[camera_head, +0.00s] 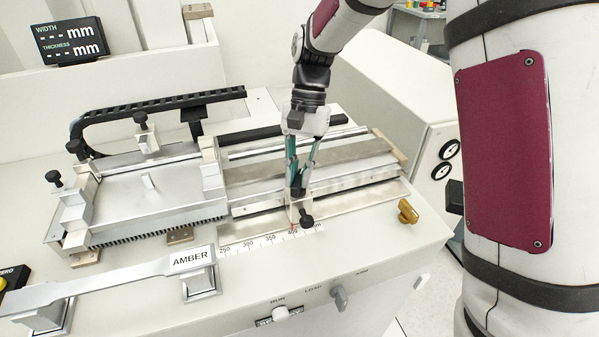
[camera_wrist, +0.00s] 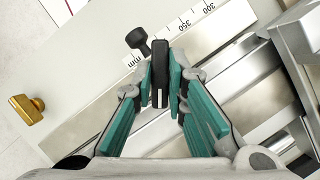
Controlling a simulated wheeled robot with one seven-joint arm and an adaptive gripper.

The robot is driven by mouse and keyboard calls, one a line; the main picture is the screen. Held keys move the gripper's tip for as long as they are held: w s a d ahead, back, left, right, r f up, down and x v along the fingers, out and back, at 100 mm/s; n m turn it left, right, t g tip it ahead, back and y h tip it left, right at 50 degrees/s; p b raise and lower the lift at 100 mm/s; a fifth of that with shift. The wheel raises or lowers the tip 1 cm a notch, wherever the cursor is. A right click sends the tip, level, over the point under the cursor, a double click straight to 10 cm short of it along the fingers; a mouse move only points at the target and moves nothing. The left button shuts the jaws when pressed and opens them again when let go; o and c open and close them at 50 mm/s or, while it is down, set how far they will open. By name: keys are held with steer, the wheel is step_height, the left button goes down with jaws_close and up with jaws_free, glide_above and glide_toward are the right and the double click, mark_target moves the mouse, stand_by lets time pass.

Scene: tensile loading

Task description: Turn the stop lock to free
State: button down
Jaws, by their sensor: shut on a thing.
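The stop lock is a black bar-shaped knob with a white line (camera_wrist: 160,85), seen from above in the wrist view. My gripper (camera_wrist: 161,78) has its two teal fingers closed on the knob's two sides. In the head view my gripper (camera_head: 298,182) reaches down to the stop block (camera_head: 298,209) on the rail beside the ruler. There the fingers mostly hide the lock. A small black round-headed screw (camera_wrist: 138,40) sticks out in front of the block, close to the fingertips. The lock's free and locked marks cannot be read.
A ruler strip (camera_head: 262,242) runs along the front of the rail. A brass knob (camera_head: 408,212) stands to the right. The handle labelled AMBER (camera_head: 190,262) and the silver carriage (camera_head: 155,190) lie to the left. Front-panel knobs (camera_head: 338,297) are below.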

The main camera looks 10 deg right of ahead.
steer(key=n+h, duration=0.1)
steer(key=n, duration=0.2)
steer(key=shift+w+a+n, duration=0.1)
steer(key=shift+n, duration=0.3)
steer(key=shift+a+n+h+b, duration=0.1)
steer(key=shift+n+h+b, duration=0.25)
steer(key=shift+n+h, duration=0.9)
steer(key=shift+n+y, duration=0.35)
steer(key=shift+n, duration=0.2)
steer(key=c, duration=1.6)
jaws_free()
steer(key=shift+r, duration=0.1)
steer(key=v, duration=1.1)
steer(key=shift+w+r, duration=0.25)
steer(key=shift+r, duration=0.1)
steer(key=shift+s, duration=0.1)
